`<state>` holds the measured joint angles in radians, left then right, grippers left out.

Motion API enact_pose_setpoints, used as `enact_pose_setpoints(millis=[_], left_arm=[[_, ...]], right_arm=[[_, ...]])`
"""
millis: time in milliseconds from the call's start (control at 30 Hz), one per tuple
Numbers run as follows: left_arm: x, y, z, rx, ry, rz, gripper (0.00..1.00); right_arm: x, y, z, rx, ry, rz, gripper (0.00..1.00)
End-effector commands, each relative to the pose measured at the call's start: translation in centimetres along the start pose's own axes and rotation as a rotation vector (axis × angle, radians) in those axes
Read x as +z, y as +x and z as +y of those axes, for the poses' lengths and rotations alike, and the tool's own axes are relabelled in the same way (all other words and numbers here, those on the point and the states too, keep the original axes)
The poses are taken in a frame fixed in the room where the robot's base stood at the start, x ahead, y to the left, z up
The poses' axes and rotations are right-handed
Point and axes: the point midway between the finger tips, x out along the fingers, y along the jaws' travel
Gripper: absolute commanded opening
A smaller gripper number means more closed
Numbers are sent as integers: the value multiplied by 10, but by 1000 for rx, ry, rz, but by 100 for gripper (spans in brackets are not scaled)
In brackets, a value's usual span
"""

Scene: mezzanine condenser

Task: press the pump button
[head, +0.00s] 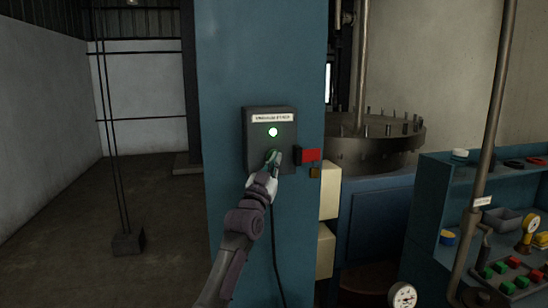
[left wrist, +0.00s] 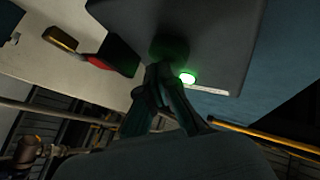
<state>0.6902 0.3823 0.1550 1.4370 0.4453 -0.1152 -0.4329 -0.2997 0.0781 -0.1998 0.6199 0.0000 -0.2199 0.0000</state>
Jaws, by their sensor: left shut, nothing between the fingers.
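The dark pump box (head: 257,139) is fixed to a blue column and has a white label at its top. A small lamp (head: 273,132) on it glows green; the lamp also shows lit in the left wrist view (left wrist: 187,78). Below the lamp is the round green pump button (left wrist: 168,47), mostly covered by my gripper in the head view. My left gripper (head: 273,158) is shut and empty, with its fingertips at the button. In the left wrist view the fingertips (left wrist: 158,72) overlap the button's edge; I cannot tell whether they touch it. My right gripper is not in view.
The blue column (head: 226,60) stands behind the box. A round bolted vessel (head: 378,140) and a blue bench (head: 440,195) with buttons and gauges stand to the right. The floor at left is mostly open.

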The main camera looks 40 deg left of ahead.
Motion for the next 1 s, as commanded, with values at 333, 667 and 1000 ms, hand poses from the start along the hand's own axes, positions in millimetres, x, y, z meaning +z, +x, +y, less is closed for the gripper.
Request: enact_pose_setpoints(millis=[333,667,1000], left_arm=[[4,6,-5,-1,1,0,0],[1,4,-3,-1,0,0,0],[2,0,-1,-1,0,-2,0]], right_arm=[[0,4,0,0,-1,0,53],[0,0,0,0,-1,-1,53],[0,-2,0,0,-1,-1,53]])
